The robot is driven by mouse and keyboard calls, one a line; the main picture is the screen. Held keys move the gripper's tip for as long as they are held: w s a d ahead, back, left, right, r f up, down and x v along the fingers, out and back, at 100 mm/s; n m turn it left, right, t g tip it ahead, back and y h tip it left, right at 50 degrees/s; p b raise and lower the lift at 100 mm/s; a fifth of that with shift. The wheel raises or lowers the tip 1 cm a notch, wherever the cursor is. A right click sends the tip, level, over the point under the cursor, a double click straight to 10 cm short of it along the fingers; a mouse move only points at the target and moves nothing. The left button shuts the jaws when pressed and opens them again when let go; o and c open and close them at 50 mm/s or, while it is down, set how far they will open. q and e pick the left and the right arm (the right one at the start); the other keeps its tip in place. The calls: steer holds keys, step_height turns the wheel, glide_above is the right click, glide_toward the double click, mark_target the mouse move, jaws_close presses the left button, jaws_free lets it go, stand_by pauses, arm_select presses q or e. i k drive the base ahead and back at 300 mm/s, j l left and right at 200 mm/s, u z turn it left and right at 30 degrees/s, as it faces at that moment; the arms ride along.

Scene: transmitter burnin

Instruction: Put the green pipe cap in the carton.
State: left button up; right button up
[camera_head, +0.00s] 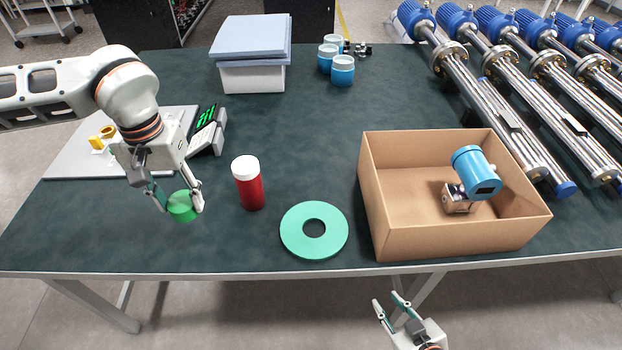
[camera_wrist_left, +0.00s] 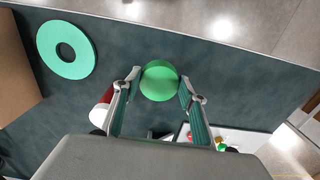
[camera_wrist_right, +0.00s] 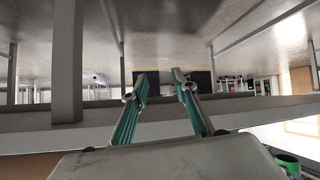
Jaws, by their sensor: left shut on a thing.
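The green pipe cap (camera_head: 182,207) is a short round cylinder at the left front of the table. My left gripper (camera_head: 180,203) is shut on it, one finger on each side. The cap also shows between the fingertips in the left wrist view (camera_wrist_left: 159,82). I cannot tell whether it touches the table. The open cardboard carton (camera_head: 440,247) stands at the right of the table and holds a blue-headed transmitter (camera_head: 475,172). My right gripper (camera_head: 391,306) is open and empty, in front of the table edge; its spread fingers show in the right wrist view (camera_wrist_right: 160,88).
A red bottle with a white lid (camera_head: 248,184) and a flat green ring (camera_head: 288,234) lie between cap and carton.

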mark_target(398, 209)
steer(key=l+z, duration=0.1)
steer(key=z, duration=0.95)
steer(key=i, duration=0.4)
steer(key=l+z, duration=0.05)
steer(key=l, duration=0.05)
